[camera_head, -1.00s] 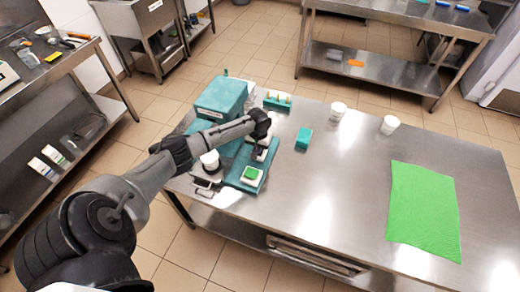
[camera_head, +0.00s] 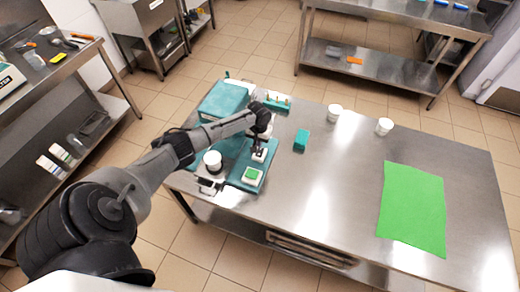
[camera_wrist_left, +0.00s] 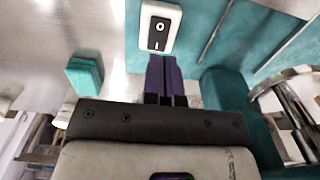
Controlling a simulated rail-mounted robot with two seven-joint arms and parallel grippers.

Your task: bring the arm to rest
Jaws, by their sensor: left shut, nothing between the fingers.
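My left arm reaches in from the left over the steel table (camera_head: 320,200). My left gripper (camera_head: 258,154) points down over the teal tray (camera_head: 236,180) on the table's left part. In the left wrist view its purple fingers (camera_wrist_left: 165,78) are shut together with nothing between them. A white switch box (camera_wrist_left: 160,28) with a black rocker lies just beyond the fingertips; I cannot tell whether they touch it. My right gripper is not in view.
Two white cups (camera_head: 334,113) (camera_head: 384,126) stand behind. A green cloth (camera_head: 412,210) lies right. The table's middle is clear.

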